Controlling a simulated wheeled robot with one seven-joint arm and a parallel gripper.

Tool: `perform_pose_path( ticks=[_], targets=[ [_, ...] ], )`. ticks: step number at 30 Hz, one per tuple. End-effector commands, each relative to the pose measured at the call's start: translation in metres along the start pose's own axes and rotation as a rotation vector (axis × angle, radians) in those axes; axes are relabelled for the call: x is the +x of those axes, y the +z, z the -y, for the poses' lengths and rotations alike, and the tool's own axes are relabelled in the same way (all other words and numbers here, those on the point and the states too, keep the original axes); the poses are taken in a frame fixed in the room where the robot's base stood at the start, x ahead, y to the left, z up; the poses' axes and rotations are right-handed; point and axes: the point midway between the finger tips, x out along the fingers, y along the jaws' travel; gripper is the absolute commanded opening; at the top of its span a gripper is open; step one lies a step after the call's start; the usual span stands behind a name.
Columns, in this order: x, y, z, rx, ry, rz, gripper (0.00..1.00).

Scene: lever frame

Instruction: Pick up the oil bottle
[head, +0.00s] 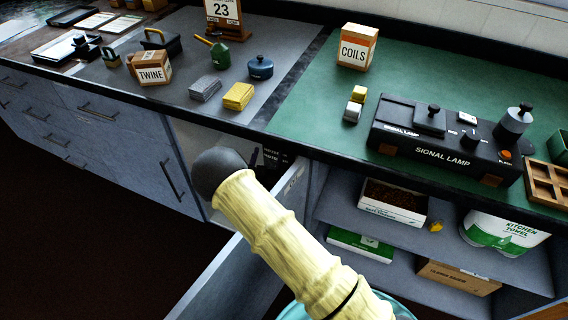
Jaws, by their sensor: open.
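A small dark green container (219,52) with a thin angled spout or handle stands on the grey part of the counter, near the back. It may be the oil bottle, but no label on it can be read. No other thing in view looks clearly like an oil bottle. The fingers of my gripper do not show. A pale, ringed arm part of mine with a dark rounded end fills the lower middle and hides part of the cabinet front.
A twine box (150,68), blue pot (260,67), yellow block (238,96) and grey block (205,88) stand near the green container. A coils box (357,47) and signal lamp unit (445,140) are on the green mat. An open grey panel (225,285) juts out below.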

Motion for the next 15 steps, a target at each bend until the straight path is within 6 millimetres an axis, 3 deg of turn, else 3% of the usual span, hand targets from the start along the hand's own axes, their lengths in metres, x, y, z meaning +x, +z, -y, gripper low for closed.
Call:
perform_pose_path(
  ticks=[15],
  targets=[
    [0.0082,0.0021,-0.0063,-0.014,0.023,-0.02,0.61]
  ],
)
